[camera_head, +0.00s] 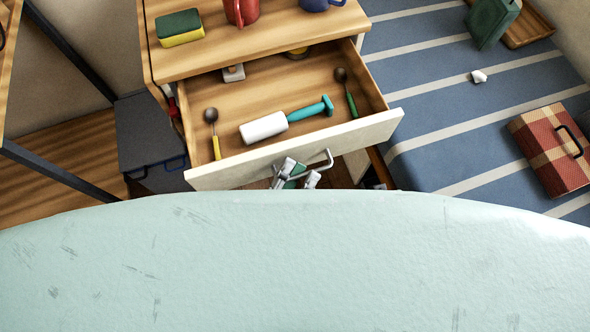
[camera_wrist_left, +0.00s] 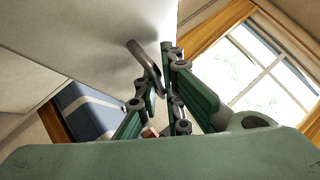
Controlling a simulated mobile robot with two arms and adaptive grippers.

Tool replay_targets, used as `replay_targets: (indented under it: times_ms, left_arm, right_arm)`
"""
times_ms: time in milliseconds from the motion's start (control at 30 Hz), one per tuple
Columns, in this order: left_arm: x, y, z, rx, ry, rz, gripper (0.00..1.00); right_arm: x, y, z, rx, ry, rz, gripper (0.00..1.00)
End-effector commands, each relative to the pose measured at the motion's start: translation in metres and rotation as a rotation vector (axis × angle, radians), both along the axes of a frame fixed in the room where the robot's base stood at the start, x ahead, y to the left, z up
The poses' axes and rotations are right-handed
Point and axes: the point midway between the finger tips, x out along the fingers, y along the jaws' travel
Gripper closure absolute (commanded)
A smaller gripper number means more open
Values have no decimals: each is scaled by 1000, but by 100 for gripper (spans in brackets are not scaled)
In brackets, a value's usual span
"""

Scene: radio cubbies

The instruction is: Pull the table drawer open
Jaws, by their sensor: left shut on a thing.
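The table drawer (camera_head: 300,152) stands pulled well out from the wooden table (camera_head: 265,42), with its inside in plain sight. Its pale front panel has a curved metal handle (camera_head: 322,168), which also shows in the left wrist view (camera_wrist_left: 147,66). My left gripper (camera_head: 297,175) is at the handle, just outside the drawer front, and is shut on it. In the left wrist view the fingers (camera_wrist_left: 168,95) close around the handle's end. My right gripper is not in view.
The drawer holds a white-and-teal mallet (camera_head: 287,122) and spoons (camera_head: 212,128). A sponge (camera_head: 180,27) and red mug (camera_head: 241,10) stand on the tabletop. A dark box (camera_head: 150,140) is at left. A blue striped rug (camera_head: 440,100) with a checked case (camera_head: 552,148) lies at right.

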Motion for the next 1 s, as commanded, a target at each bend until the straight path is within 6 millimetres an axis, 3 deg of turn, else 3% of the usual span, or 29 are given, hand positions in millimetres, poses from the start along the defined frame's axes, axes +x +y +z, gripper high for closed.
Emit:
replay_targets:
  times_ms: [67, 100, 200, 567, 1000]
  left_arm:
    - [0, 1, -3, 6, 6, 3, 100]
    - [0, 1, -3, 6, 6, 3, 92]
    - [0, 1, -3, 5, 5, 2, 85]
    - [-3, 3, -3, 2, 4, 1, 85]
    - [-67, 43, -37, 4, 9, 1, 85]
  right_arm:
    - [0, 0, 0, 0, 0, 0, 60]
    - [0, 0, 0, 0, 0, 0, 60]
    - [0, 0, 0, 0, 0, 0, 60]
    - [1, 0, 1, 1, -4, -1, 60]
    - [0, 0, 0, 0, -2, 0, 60]
